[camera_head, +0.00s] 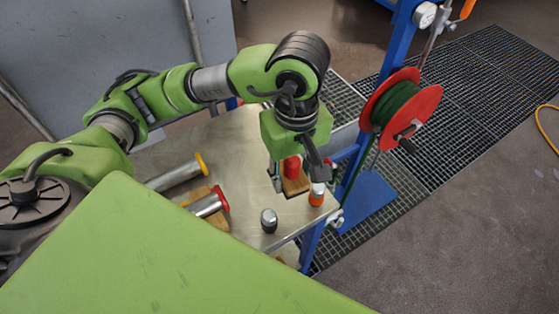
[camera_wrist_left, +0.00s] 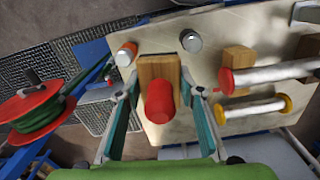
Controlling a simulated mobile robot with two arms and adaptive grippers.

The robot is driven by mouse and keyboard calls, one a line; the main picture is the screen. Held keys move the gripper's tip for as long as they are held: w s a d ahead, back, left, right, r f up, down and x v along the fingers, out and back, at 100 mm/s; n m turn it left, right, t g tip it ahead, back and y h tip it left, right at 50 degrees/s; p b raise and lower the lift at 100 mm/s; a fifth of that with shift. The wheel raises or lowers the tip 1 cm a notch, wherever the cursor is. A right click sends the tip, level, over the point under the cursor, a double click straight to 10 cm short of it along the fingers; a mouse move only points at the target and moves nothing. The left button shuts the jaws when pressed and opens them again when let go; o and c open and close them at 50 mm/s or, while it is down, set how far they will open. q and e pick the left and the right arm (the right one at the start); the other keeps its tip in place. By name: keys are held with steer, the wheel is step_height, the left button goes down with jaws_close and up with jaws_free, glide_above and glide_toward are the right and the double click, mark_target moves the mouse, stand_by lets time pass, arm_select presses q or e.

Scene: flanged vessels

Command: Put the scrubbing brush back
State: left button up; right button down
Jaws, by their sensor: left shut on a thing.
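The scrubbing brush appears to be the wooden block with a red rounded upright part (camera_wrist_left: 160,100), in the middle of the left wrist view. In the head view its red part (camera_head: 291,167) shows below my left wrist, above the wood. My left gripper (camera_wrist_left: 165,89) points down, one teal finger on each side of it, and is shut on it. Whether the brush touches the tabletop is hard to tell. My right gripper is not in view.
On the metal table (camera_head: 238,150) lie two metal cylinders, one with a yellow end (camera_head: 201,163), one with a red end (camera_head: 220,198). A grey-capped item (camera_head: 269,220) and an orange-and-white item (camera_head: 317,194) stand near the brush. A red hose reel (camera_head: 400,108) hangs on a blue post.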

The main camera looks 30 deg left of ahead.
arm_select(q)
steer(key=shift+s+d+n, duration=0.25)
steer(key=shift+s+n, duration=0.05)
steer(key=shift+n, duration=0.3)
steer(key=shift+w+a+f, duration=0.1)
steer(key=shift+w, duration=0.05)
steer(key=w+a+f+p, duration=0.1)
steer(key=w+a+f, duration=0.1)
steer(key=w+f, duration=0.1)
steer(key=w+a+f, duration=0.3)
steer(key=w+a+f+p, duration=0.1)
steer(key=w+a+f, duration=0.2)
steer(key=w, duration=0.1)
steer(key=shift+p, duration=0.35)
steer(key=shift+w+a+f, duration=0.15)
steer(key=shift+f, duration=0.05)
step_height(320, 180, down, 3)
steer(key=shift+w+r+p, duration=0.1)
steer(key=shift+p, duration=0.7)
steer(key=shift+a+f, duration=0.1)
steer(key=shift+f, duration=0.2)
